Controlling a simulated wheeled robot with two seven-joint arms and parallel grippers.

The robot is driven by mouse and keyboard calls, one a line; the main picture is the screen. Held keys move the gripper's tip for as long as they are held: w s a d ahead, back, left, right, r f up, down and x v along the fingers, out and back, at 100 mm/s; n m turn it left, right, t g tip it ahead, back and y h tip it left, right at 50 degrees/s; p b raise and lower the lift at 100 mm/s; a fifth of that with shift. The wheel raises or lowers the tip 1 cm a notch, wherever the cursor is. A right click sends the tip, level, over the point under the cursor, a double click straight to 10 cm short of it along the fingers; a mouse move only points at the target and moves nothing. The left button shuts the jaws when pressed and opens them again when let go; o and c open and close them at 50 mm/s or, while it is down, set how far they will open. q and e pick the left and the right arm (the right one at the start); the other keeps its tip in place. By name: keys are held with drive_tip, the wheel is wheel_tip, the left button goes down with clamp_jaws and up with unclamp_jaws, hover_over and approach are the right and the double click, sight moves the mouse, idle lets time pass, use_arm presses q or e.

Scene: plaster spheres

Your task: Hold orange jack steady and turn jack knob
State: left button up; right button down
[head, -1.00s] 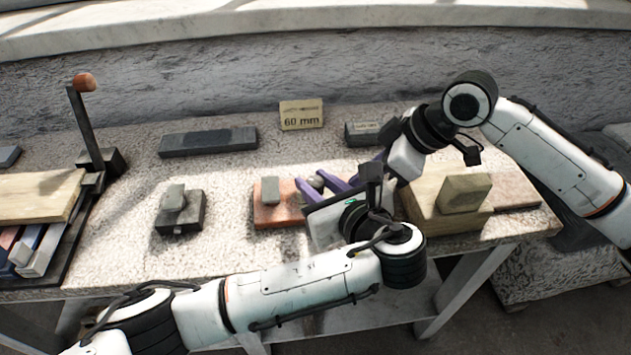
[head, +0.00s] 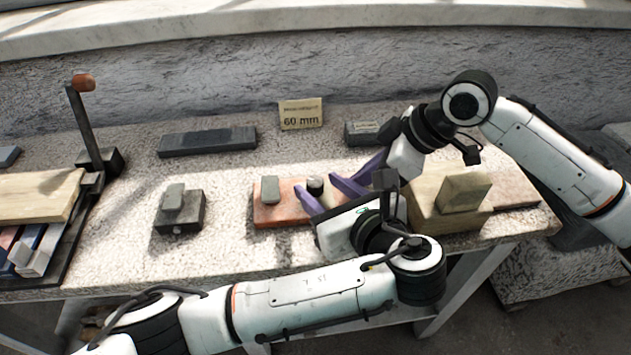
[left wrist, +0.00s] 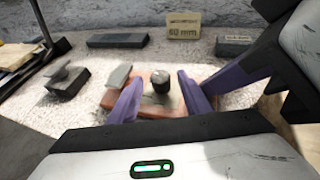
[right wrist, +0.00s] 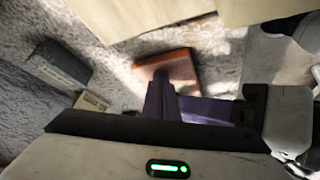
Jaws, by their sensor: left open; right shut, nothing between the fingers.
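The orange jack (head: 266,214) lies on the stone table, with a small grey pad (head: 270,189) on its left part. A dark upright cylinder (head: 316,185), possibly the knob, stands on its right part. My left gripper (head: 315,190) is open, with one purple finger on either side of that cylinder. The left wrist view shows the cylinder (left wrist: 160,80) between the spread fingers, with gaps on both sides. My right gripper (head: 369,165) is shut and empty, just right of and behind the left one. In the right wrist view an orange slab (right wrist: 168,66) lies beyond its fingers.
A dark grey jack (head: 190,218) stands to the left. A long dark block (head: 208,141) and a "60 mm" card (head: 301,114) are behind. A wooden block (head: 426,208) is close on the right. A lever press (head: 86,130) is at far left.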

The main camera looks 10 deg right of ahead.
use_arm(q)
drive_tip(key=v, duration=0.4)
drive_tip(key=shift+s+r, duration=0.1)
drive_tip(key=shift+s, duration=0.1)
drive_tip(key=w+a+n, duration=0.2)
drive_tip(key=w+a+r+n+g+y, duration=0.1)
drive_tip(key=w+a+n, duration=0.1)
drive_tip(key=w+a, duration=0.1)
drive_tip(key=w+a+n, duration=0.2)
drive_tip(key=w+a, duration=0.1)
drive_tip(key=shift+r+n+g, duration=0.3)
drive_tip(key=shift+r+n, duration=0.1)
drive_tip(key=w+a+r+n+g, duration=0.2)
drive_tip(key=w+a+r+n, duration=0.1)
drive_tip(key=w+a+n, duration=0.4)
drive_tip(key=n+g+h, duration=0.4)
drive_tip(key=g+h, duration=0.4)
drive_tip(key=h, duration=0.2)
approach(313, 181)
drive_tip(key=x, duration=0.9)
